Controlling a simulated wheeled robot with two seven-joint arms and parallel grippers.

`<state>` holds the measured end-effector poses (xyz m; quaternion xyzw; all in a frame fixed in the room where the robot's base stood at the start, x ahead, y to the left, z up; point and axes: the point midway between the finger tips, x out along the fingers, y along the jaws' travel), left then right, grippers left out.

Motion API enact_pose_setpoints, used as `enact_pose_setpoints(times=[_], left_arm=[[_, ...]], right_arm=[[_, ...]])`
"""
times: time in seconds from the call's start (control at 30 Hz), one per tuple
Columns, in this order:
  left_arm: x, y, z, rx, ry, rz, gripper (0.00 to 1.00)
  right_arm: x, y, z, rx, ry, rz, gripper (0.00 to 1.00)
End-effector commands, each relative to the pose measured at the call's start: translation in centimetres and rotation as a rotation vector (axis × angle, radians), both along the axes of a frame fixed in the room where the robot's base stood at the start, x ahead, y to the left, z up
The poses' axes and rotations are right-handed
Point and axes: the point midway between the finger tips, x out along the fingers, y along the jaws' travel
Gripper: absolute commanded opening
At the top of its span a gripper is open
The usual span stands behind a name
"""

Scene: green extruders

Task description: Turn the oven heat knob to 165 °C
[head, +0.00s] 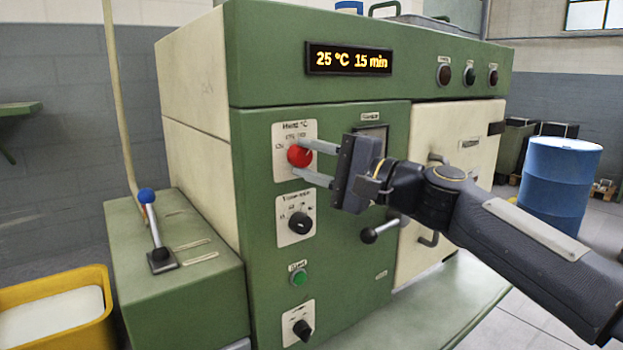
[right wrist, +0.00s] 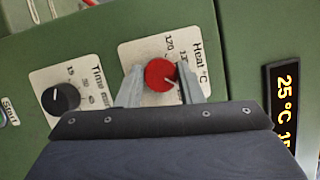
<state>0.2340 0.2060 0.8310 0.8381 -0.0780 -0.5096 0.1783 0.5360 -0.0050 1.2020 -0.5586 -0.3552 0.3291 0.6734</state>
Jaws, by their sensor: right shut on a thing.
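The red heat knob (head: 299,156) sits on a white dial plate (head: 283,136) on the green oven front. My right gripper (head: 308,161) has its two fingers on either side of the knob. In the right wrist view the knob (right wrist: 160,76) is between the fingertips, and the gripper is shut on it. The knob's pale pointer line shows there, but the fingers hide part of the scale. The display (head: 348,59) reads 25 °C and 15 min. My left gripper is not in view.
Below the heat knob are a black time knob (head: 300,223), a green button (head: 299,278) and another black knob (head: 302,328). A blue-topped lever (head: 152,228) stands at the left. A black-tipped handle (head: 380,231) juts out below my right gripper.

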Motion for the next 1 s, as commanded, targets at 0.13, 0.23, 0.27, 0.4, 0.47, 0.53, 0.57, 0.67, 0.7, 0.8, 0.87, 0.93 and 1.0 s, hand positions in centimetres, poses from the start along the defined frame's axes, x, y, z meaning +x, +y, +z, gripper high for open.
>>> enact_pose_setpoints(times=[0.13, 0.23, 0.27, 0.4, 0.47, 0.53, 0.57, 0.67, 0.7, 0.8, 0.87, 0.93, 1.0], left_arm=[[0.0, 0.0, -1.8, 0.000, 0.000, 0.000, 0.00], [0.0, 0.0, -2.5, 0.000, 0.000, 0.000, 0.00], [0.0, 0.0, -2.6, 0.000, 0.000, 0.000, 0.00], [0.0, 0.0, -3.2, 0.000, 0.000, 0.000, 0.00], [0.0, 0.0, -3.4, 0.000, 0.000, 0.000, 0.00], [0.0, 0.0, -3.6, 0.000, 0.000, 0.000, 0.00], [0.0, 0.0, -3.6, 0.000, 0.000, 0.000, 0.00], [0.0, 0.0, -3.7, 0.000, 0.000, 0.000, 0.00], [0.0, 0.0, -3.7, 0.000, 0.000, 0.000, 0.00], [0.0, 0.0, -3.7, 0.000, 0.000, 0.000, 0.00], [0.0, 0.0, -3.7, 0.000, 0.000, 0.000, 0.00], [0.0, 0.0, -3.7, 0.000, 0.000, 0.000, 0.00], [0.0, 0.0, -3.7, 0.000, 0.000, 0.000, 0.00]], right_arm=[[0.0, 0.0, -0.5, 0.089, 0.065, -0.001, 0.11], [0.0, 0.0, -0.5, 0.141, 0.103, -0.002, 0.11], [0.0, 0.0, -0.5, 0.154, 0.112, -0.001, 0.11], [0.0, 0.0, -0.4, 0.204, 0.149, -0.003, 0.11], [0.0, 0.0, -0.4, 0.220, 0.160, -0.003, 0.11], [0.0, 0.1, -0.3, 0.235, 0.171, -0.003, 0.11], [0.0, 0.1, -0.3, 0.239, 0.174, -0.002, 0.11], [0.0, 0.1, -0.2, 0.250, 0.183, -0.003, 0.11], [0.0, 0.1, -0.2, 0.253, 0.184, -0.002, 0.11], [0.0, 0.1, -0.2, 0.256, 0.187, -0.002, 0.11], [0.0, 0.1, -0.2, 0.257, 0.188, -0.002, 0.11], [0.0, 0.1, -0.2, 0.257, 0.188, -0.002, 0.11], [0.0, 0.1, -0.2, 0.257, 0.188, -0.002, 0.11]])
